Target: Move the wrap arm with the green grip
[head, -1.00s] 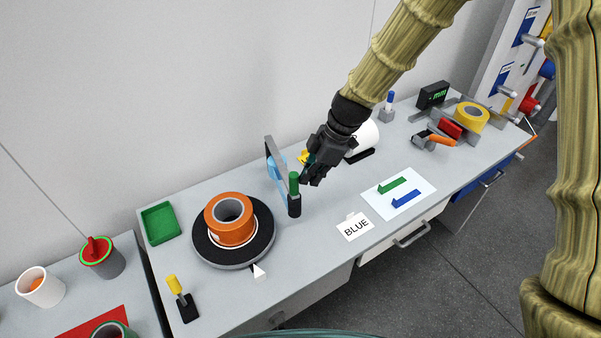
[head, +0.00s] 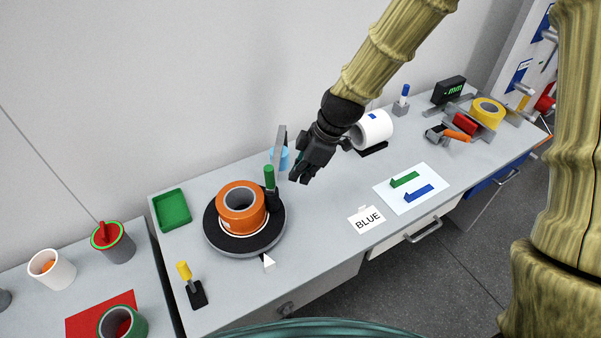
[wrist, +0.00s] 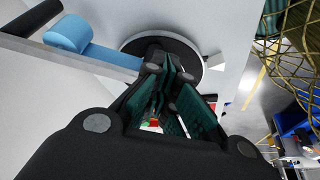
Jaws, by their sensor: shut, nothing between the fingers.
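The wrap arm (head: 280,143) is a grey bar standing behind the turntable. Its green grip (head: 269,177) stands upright on a dark base at the turntable's back right edge, overlapping the orange tape roll (head: 233,222) in the head view. The black turntable (head: 221,242) carries that roll. My gripper (head: 297,177) is just right of the green grip, with a small gap showing. It is shut and empty. In the wrist view, the fingers (wrist: 168,75) have teal pads and point at the turntable (wrist: 190,58); the green grip cannot be made out there.
A light-blue roll (head: 284,160) sits behind the arm. A green tray (head: 172,209) and a yellow-handled tool (head: 190,284) lie left.

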